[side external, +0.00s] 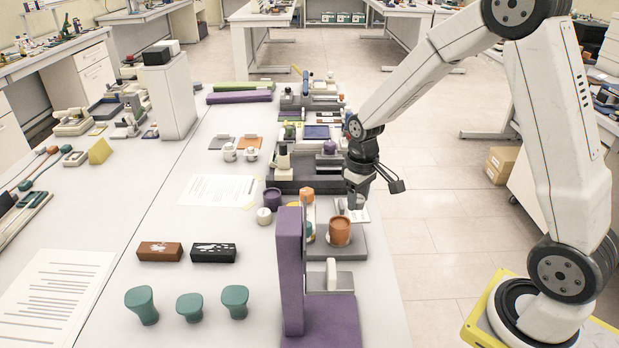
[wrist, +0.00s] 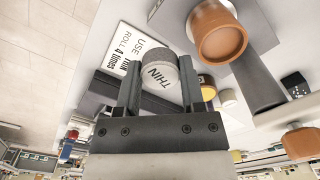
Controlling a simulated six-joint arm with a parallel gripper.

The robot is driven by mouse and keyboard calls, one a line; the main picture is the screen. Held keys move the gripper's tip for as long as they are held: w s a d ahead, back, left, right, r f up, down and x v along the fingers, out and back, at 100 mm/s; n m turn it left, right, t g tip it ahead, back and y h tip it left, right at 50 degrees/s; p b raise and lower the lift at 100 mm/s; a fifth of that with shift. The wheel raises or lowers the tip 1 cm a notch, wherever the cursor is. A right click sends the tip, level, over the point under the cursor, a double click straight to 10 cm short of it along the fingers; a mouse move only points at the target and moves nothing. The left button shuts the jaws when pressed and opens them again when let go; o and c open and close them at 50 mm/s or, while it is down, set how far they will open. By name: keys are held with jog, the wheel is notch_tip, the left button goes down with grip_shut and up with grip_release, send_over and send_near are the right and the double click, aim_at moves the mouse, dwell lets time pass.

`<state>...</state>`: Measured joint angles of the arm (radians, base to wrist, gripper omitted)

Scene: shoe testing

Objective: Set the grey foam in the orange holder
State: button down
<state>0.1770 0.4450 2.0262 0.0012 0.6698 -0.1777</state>
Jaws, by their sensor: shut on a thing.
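My gripper (side external: 356,201) is above the right edge of the bench, just behind the orange holder. In the wrist view, my gripper (wrist: 159,82) is shut on a round grey piece marked THIN (wrist: 158,72), which looks like the grey foam. The fingers clasp it on both sides. The orange holder (side external: 340,231) is a round brown-orange cup on a grey plate beside the purple stand. It shows in the wrist view (wrist: 222,42) at the upper right, apart from the held piece. In the side view the held piece is hard to make out.
The tall purple stand (side external: 291,268) rises left of the holder. A printed card (wrist: 128,50) lies below my gripper. A purple cup (side external: 272,201), a white cup (side external: 264,216) and an orange piece (side external: 307,194) stand nearby. Green stamp-like pieces (side external: 190,306) and two blocks (side external: 213,252) lie farther left.

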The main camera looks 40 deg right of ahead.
jog(key=shift+r, duration=0.1)
jog(key=shift+s+a+r, duration=0.2)
jog(key=shift+s+r, duration=0.05)
jog(key=shift+r, duration=0.1)
jog(key=s+a+r+m, duration=0.1)
jog(key=s+a+r, duration=0.2)
jog(key=s+r, duration=0.2)
jog(key=s+a+r+m, duration=0.1)
jog(key=s+a+r, duration=0.2)
jog(key=s+r, duration=0.3)
jog(key=shift+s, duration=1.45)
jog(key=shift+w, duration=0.1)
